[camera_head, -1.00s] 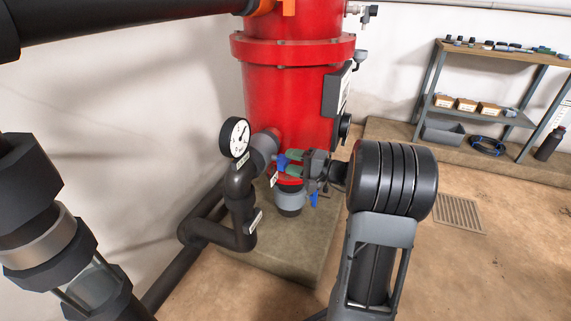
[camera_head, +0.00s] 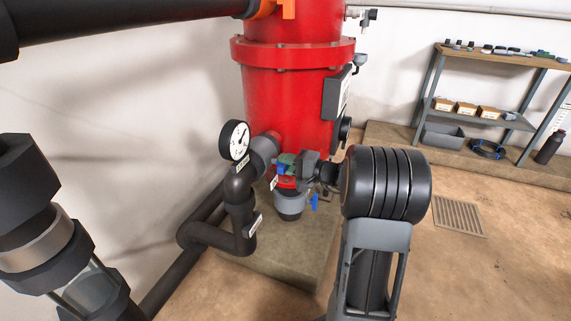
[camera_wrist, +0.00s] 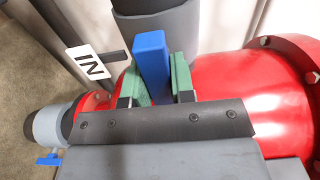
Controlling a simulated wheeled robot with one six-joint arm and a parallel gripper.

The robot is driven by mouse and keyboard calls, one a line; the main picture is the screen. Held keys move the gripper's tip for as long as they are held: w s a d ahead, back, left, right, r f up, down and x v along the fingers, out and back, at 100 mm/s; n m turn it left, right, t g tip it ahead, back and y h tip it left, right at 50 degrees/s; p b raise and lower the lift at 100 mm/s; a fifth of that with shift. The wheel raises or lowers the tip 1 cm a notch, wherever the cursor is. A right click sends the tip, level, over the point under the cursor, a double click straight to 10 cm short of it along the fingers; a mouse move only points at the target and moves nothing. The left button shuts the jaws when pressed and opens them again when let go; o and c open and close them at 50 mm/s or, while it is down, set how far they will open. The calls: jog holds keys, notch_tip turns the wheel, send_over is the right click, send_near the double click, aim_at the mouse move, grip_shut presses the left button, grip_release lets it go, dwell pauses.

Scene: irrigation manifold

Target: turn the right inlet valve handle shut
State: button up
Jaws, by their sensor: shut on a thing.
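The blue inlet valve handle (camera_wrist: 152,62) stands upright in the picture in the wrist view, above a red pipe body with a white IN tag (camera_wrist: 88,62) to its left. My gripper (camera_wrist: 157,78) has its green finger pads on both sides of the handle and is shut on it. In the head view my gripper (camera_head: 287,163) is at the red inlet fitting low in front of the red tank. There the gripper hides most of the handle, and its exact angle is hard to tell.
The red tank (camera_head: 290,105) stands behind on a concrete plinth (camera_head: 270,265). A pressure gauge (camera_head: 234,140) and dark pipe (camera_head: 240,205) are close on the left. A smaller blue handle (camera_head: 314,202) hangs below my gripper. A shelf (camera_head: 500,58) stands at the right; floor between is mostly clear.

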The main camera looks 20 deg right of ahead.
grip_shut()
jog(key=shift+r+m+p, duration=0.1)
jog(key=shift+m+p, duration=0.2)
jog(key=m+p, duration=0.3)
jog(key=shift+r, duration=0.1)
jog(key=m+p, duration=1)
jog(key=shift+m+p, duration=0.35)
jog(key=shift+m, duration=0.05)
jog(key=shift+m+p, duration=1.6)
jog(key=shift+m, duration=0.2)
jog(key=shift+f, duration=0.2)
